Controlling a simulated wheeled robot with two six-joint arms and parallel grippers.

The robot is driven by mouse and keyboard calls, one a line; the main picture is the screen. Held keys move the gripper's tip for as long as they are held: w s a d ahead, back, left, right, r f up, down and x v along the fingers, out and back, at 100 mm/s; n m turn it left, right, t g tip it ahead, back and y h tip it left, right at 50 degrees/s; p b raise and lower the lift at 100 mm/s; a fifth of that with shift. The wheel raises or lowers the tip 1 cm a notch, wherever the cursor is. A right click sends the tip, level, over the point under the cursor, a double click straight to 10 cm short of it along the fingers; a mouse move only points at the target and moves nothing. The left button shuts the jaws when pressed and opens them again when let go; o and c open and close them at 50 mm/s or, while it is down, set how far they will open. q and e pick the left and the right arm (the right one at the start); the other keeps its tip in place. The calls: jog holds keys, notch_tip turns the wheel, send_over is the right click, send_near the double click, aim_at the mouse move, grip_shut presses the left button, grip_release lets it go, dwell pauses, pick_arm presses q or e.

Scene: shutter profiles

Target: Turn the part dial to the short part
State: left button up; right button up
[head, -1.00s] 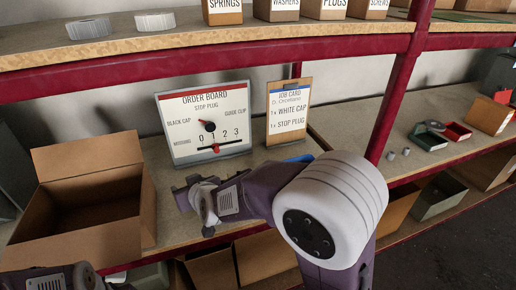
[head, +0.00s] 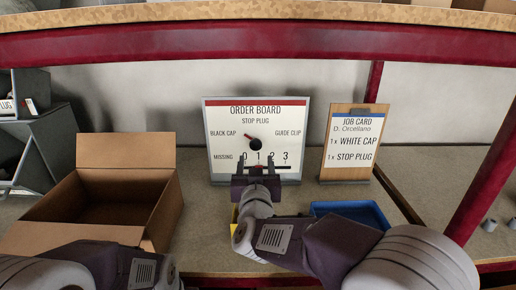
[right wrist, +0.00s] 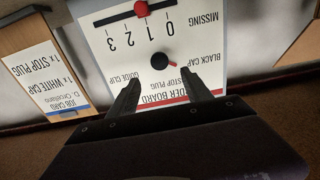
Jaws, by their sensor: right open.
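The order board (head: 216,165) stands upright on the shelf. Its round black dial (head: 254,144) has a red mark pointing up-left toward BLACK CAP; STOP PLUG is at top, GUIDE CLIP at right. My right gripper (head: 258,163) is in front of the board's lower middle, open and empty. In the right wrist view its fingertips (right wrist: 163,82) point at the black dial (right wrist: 160,61), apparently short of it. The red slider knob (right wrist: 141,9) is by the numbers 1 and 2; the gripper mostly hides it in the head view. My left arm shows at lower left, its gripper out of frame.
The job card (head: 354,143) stands right of the board, listing one WHITE CAP and one STOP PLUG. An open cardboard box (head: 155,216) is at left. A blue tray (head: 366,211) lies partly behind my right arm. A red shelf beam (head: 200,40) crosses above.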

aim_at(256, 146)
jog(key=w, duration=0.5)
jog(key=w+b, duration=0.1)
jog(key=w, duration=0.1)
jog(key=shift+w+f, duration=0.15)
jog(key=shift+f, duration=0.15)
jog(key=shift+w+r, duration=0.15)
jog(key=shift+w, duration=0.6)
grip_shut()
jog(key=shift+m, duration=0.4)
jog(key=m+b, duration=0.1)
jog(key=m, duration=0.3)
jog(key=shift+m+b, duration=0.35)
jog(key=shift+m, duration=0.05)
jog(key=m+b, duration=0.1)
jog(key=m, duration=0.3)
jog(key=shift+m+b, duration=0.4)
jog(key=shift+m, duration=0.3)
